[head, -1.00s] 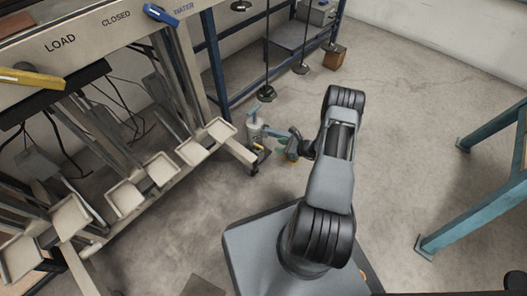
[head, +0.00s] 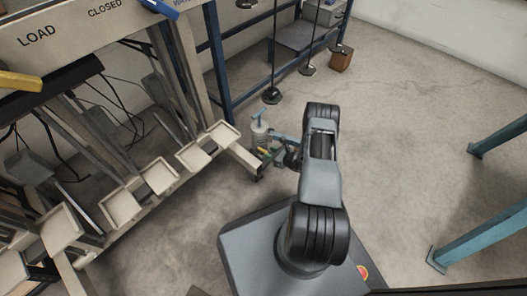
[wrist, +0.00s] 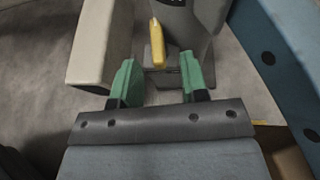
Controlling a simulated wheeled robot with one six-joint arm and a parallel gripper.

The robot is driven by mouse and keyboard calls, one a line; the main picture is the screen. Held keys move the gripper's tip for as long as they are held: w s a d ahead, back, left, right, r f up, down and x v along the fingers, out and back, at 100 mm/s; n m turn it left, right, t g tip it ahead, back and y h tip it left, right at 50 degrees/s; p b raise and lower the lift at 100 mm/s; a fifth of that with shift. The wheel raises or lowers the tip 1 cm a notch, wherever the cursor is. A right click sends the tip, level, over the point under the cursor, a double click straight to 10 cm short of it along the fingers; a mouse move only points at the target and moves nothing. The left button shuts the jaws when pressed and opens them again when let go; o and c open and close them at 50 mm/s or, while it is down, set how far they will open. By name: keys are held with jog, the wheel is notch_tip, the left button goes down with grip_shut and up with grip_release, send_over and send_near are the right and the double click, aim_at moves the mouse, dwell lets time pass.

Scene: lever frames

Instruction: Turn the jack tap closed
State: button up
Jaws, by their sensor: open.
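The jack (head: 259,132) is a grey body with a pale blue-grey top, standing on the floor by the end of the beige frame. Its tap looks like the yellow lever (wrist: 158,45) in the wrist view, pointing down the picture on the grey jack body (wrist: 195,30). My gripper (wrist: 160,72) has two green fingers spread apart. The yellow lever's lower end lies between the fingertips in the picture, with a gap on each side. I cannot tell whether it is at fingertip depth. In the head view my gripper (head: 277,149) is beside the jack and partly hidden by my arm.
A beige frame with tray-like pads (head: 208,146) stands left of the jack; a beige beam (wrist: 98,45) is close left of my fingers. A blue rack (head: 217,60) stands behind, and teal legs (head: 480,215) stand right. Floor between is clear.

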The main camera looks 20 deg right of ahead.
aim_at(263, 152)
jog(key=shift+x, duration=1.05)
jog(key=shift+a, duration=0.1)
grip_shut()
